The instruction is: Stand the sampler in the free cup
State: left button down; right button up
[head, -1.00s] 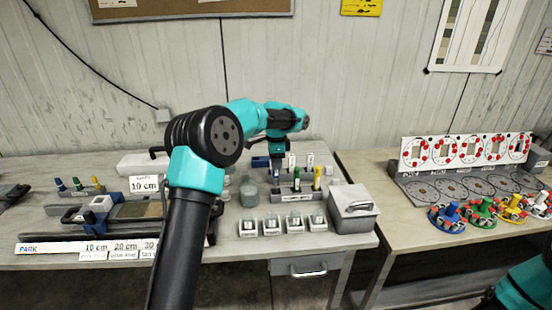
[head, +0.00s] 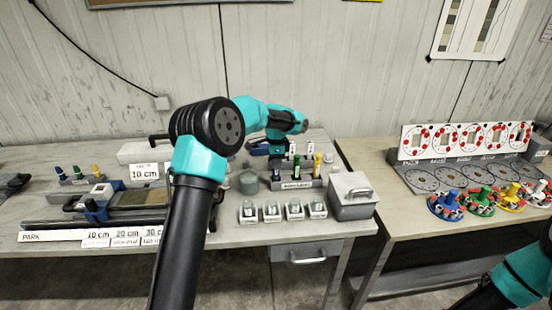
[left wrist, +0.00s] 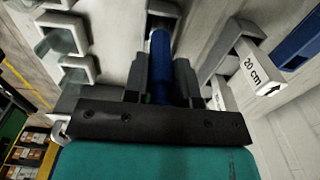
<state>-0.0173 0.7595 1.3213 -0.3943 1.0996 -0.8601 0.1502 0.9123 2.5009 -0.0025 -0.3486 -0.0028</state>
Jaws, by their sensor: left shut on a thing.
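My left gripper (left wrist: 160,80) is shut on a blue, rod-like sampler (left wrist: 160,50), which stands out between its jaws in the left wrist view. In the head view this gripper (head: 277,158) is over the back of the table, behind a small grey rack (head: 296,184), and is partly hidden by my own arm. The rack carries a green-topped piece (head: 296,164) and a yellow-topped piece (head: 317,163). I cannot tell which cup is free, or whether the held sampler touches anything. My right gripper is out of view; only part of that arm shows at the lower right.
Several small square holders (head: 270,212) stand in front of the rack, with a grey lidded box (head: 353,195) to the right. A "20 cm" tag (left wrist: 256,68) is close to the right of the gripper. A round grey pot (head: 249,183) stands left of the rack.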

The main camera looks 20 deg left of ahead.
pick_arm(q)
jog(key=shift+f, duration=0.75)
jog(key=c, duration=0.8)
grip_release()
jog(key=shift+c, duration=0.2)
jog(key=shift+r, duration=3.5)
jog(key=shift+s, duration=0.1)
